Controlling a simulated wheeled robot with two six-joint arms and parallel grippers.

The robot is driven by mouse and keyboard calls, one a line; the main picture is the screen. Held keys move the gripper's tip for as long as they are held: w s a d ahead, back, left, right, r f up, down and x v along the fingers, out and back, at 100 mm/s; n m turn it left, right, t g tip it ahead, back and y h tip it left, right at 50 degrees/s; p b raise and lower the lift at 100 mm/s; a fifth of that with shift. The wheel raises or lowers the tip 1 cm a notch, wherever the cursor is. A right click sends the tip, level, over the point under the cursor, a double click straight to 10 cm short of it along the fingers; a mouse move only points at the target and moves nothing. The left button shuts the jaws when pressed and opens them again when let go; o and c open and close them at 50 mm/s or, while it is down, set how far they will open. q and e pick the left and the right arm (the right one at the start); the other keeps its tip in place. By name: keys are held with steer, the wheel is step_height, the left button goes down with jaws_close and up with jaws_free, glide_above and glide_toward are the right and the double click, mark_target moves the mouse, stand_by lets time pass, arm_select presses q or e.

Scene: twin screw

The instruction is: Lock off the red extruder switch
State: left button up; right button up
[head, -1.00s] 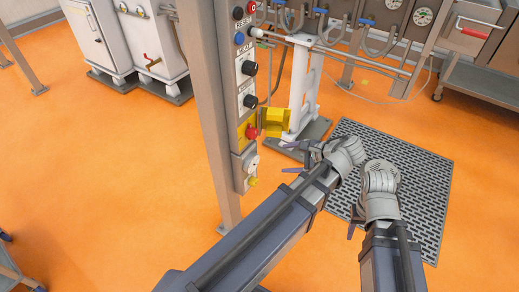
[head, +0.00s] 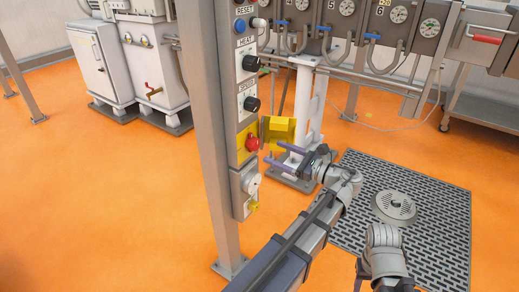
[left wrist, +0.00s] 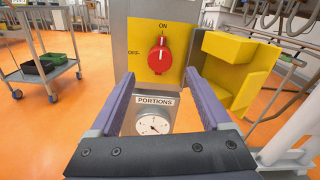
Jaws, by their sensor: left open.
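The red extruder switch (head: 252,142) is a round red knob on a yellow plate on the control post. In the left wrist view the red knob (left wrist: 160,58) points up at ON, with OFF at its left. A yellow hinged cover (head: 279,131) stands swung open to the right of it; it also shows in the left wrist view (left wrist: 236,75). My left gripper (head: 273,157) is open and empty, its purple fingers pointing at the post just below and right of the knob, apart from it. My right arm shows at the bottom right; its fingers (head: 360,266) are partly seen.
Black HEAT and SPEED knobs (head: 250,62) sit above the switch on the post. A PORTIONS dial (left wrist: 152,124) is below it. White pipework stands behind the cover.

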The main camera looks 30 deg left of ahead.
mark_target(257, 145)
arm_select(q)
steer(key=shift+w+a, duration=0.15)
steer(key=shift+a, duration=1.65)
steer(key=shift+w+a, duration=0.15)
steer(key=shift+a, duration=1.6)
steer(key=shift+c, duration=0.3)
jaws_close()
